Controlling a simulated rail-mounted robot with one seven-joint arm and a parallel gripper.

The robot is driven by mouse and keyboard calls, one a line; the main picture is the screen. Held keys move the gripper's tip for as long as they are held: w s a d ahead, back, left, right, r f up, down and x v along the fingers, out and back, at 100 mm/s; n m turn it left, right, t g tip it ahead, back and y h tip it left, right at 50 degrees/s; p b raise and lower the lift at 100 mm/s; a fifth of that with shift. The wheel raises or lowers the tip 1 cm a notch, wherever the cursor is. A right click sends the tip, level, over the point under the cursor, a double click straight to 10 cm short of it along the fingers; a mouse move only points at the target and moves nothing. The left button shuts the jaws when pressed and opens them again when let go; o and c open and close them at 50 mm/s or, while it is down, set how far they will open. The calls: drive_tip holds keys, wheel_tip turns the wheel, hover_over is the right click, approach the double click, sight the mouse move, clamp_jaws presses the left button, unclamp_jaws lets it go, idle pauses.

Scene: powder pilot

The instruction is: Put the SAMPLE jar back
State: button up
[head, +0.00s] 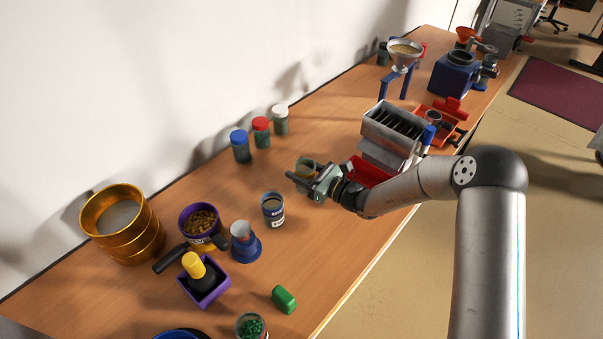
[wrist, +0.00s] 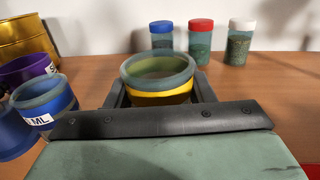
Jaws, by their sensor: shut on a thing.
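My gripper (head: 300,180) is shut on an open jar (head: 306,166) with a clear greenish rim and a yellow band. In the wrist view, the jar (wrist: 158,82) sits upright between the two dark fingers, its lower part hidden by my gripper. No lettering on it can be read, so I cannot confirm by label that it is the SAMPLE jar. I cannot tell whether its base touches the table. A blue-banded jar (head: 272,211) with a white label stands left of and nearer than my gripper; "ML" shows on its label in the wrist view (wrist: 45,101).
Blue-, red- and white-capped jars (head: 261,132) stand behind. A gold sieve (head: 123,228), purple cup (head: 201,228), blue-based cup (head: 244,247) and purple box (head: 207,289) are left. A metal slotted box (head: 393,130) and red tray (head: 368,172) are right. Wood (head: 205,175) is bare behind left.

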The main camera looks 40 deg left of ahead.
drive_tip(key=shift+f, duration=0.9)
drive_tip(key=shift+f, duration=0.1)
drive_tip(key=shift+f, duration=0.2)
drive_tip(key=o, duration=1.3)
drive_tip(key=shift+r, duration=0.1)
